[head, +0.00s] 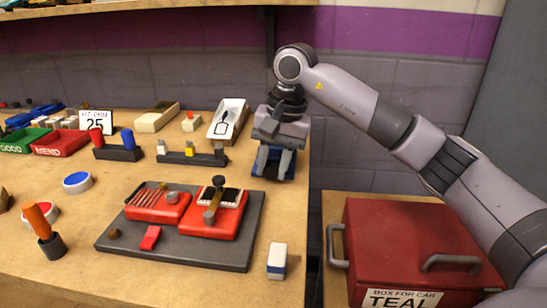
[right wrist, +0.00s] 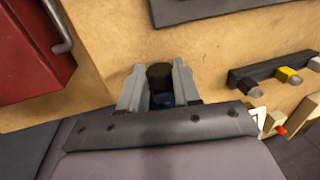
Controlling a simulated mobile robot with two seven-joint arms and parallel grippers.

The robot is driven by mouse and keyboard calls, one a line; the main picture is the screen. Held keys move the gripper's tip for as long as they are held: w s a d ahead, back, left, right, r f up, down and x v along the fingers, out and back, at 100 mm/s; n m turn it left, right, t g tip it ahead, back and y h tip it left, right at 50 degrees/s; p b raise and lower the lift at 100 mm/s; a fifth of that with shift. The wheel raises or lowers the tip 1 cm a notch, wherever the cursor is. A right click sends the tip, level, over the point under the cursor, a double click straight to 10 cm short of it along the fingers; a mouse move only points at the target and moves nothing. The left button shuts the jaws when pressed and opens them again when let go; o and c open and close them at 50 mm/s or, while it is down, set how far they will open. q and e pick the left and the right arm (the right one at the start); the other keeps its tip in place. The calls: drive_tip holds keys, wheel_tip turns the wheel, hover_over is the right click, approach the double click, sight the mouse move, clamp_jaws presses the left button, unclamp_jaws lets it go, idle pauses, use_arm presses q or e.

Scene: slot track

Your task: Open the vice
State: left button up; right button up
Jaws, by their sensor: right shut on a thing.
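A blue vice (head: 270,176) sits at the right edge of the workbench, mostly hidden under my right gripper. My right gripper (head: 273,165) points down over it, with one grey finger on each side. In the right wrist view the two fingers (right wrist: 159,88) are shut around a dark round-topped part (right wrist: 159,70) of the vice, with some blue showing below it. The vice's jaws are hidden, so I cannot tell how far apart they are. My left gripper is not in view.
A grey board (head: 120,244) with red blocks lies in front of the vice. A blue-and-white block (head: 277,261) stands near the bench edge. A white tray (head: 228,120) and a peg rack (head: 192,158) are to the left. A red box (head: 400,235) stands right, below.

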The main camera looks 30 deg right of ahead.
drive_tip(key=shift+r+h+p, duration=0.3)
drive_tip(key=shift+r+p, duration=0.05)
drive_tip(key=shift+p, duration=0.2)
drive_tip(key=g+h+p, duration=0.1)
drive_tip(key=p, duration=0.2)
drive_tip(key=g+h+p, duration=0.1)
drive_tip(key=p, duration=0.1)
drive_tip(key=shift+w+a+p, duration=0.2)
drive_tip(key=shift+a+p, duration=0.1)
drive_tip(key=shift+p, duration=0.1)
drive_tip(key=shift+w+f+g+h+p, duration=0.1)
drive_tip(key=shift+f+g+h+p, duration=0.1)
drive_tip(key=shift+g+h+p, duration=0.65)
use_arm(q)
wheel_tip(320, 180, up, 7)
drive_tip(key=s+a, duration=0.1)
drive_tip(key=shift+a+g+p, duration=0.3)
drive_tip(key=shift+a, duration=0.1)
use_arm(e)
drive_tip(key=shift+a+h, duration=0.1)
drive_tip(key=shift+h, duration=0.25)
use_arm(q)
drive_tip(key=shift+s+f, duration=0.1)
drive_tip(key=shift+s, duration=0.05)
use_arm(e)
drive_tip(key=shift+f, duration=0.15)
drive_tip(key=o, duration=1.1)
drive_tip(key=shift+c, duration=0.2)
